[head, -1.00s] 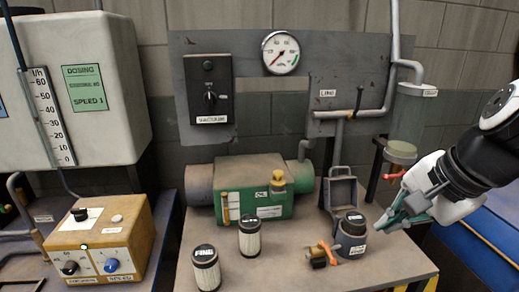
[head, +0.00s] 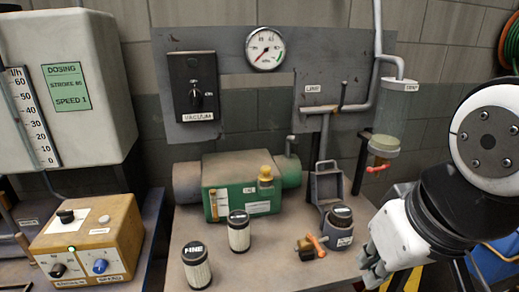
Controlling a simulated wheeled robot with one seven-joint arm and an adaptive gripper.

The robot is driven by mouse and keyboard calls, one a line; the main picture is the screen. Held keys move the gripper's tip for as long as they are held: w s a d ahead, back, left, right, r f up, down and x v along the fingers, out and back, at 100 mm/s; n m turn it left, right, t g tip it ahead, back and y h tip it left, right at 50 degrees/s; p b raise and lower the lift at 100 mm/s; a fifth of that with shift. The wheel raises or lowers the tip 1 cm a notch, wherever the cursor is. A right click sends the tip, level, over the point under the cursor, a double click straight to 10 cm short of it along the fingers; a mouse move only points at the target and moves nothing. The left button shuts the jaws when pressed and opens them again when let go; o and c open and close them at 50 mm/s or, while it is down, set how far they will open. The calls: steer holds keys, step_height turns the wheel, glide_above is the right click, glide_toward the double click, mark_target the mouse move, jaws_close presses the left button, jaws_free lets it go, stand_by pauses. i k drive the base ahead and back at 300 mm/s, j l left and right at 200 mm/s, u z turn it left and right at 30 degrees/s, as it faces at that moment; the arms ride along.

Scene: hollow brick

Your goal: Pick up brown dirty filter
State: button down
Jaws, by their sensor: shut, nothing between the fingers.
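A dark filter housing (head: 336,237) stands at the right of the bench with its lid open. A black-capped filter (head: 341,213) sits in it; only its top shows, so I cannot tell whether its body is brown. Two pale pleated filters with black caps stand upright on the bench: one near the front (head: 197,272), its cap marked FINE, and one farther back (head: 239,236). My gripper (head: 372,272) is at the bench's right front edge, to the right of and nearer than the housing. It is shut and empty, apart from the housing.
An orange-handled brass valve (head: 311,246) sits left of the housing. A green pump (head: 241,190) is at the back, and a clear drip bowl (head: 391,115) hangs at the right. A tan control box (head: 88,243) stands left. Bare bench lies between the pale filters and valve.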

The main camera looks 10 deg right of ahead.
mark_target(341, 215)
steer(key=i+l, duration=0.15)
steer(key=l, duration=0.25)
steer(key=i+l+z, duration=0.15)
steer(key=l, duration=0.2)
steer(key=i+l, duration=0.15)
steer(key=l, duration=0.25)
steer(key=i+l+z, duration=0.1)
steer(key=l, duration=0.25)
steer(key=i+l+z, duration=0.1)
steer(key=i+l, duration=0.15)
steer(key=l, duration=0.1)
